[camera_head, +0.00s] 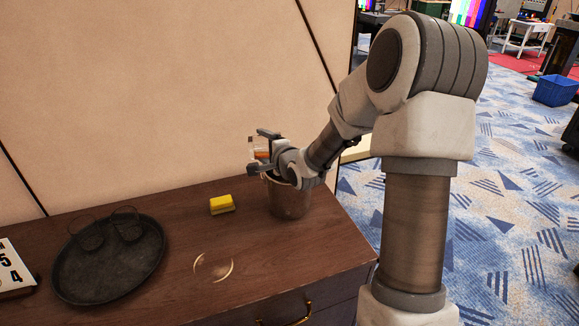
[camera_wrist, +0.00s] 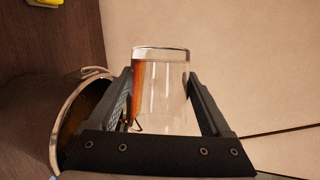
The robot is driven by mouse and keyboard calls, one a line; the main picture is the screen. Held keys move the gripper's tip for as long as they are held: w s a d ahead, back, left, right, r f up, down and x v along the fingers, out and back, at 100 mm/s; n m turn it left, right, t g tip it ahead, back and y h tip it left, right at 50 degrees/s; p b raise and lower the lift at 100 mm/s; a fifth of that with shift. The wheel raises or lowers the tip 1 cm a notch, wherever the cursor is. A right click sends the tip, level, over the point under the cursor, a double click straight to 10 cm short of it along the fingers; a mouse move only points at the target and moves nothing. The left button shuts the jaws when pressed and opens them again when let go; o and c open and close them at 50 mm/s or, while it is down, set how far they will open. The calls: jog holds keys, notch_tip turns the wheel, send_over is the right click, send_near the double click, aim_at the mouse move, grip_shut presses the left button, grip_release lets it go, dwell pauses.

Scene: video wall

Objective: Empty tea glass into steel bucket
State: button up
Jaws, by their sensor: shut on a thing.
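My gripper (camera_head: 262,153) is shut on the clear tea glass (camera_wrist: 163,90). It holds the glass above the table near the left side of the steel bucket's top. In the wrist view the glass stands between both fingers, and brown-orange tea (camera_wrist: 144,88) lies along its left wall, the side toward the table, so the glass looks tipped on its side. The steel bucket (camera_head: 290,203) stands upright on the wooden table, its top partly hidden by my gripper. Its curved rim (camera_wrist: 62,125) shows left of the fingers in the wrist view. I cannot tell whether any tea is flowing out.
A yellow sponge (camera_head: 222,204) lies left of the bucket. A dark round tray (camera_head: 110,275) with two glasses stands further left, beside a numbered board (camera_head: 13,266). A pale ring (camera_head: 213,267) marks the table (camera_head: 190,215). A beige wall (camera_head: 150,90) rises close behind.

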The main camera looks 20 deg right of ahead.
jog(key=shift+d+r+m+p, duration=0.1)
jog(key=shift+r+m+p, duration=0.1)
jog(key=shift+m+p, duration=0.1)
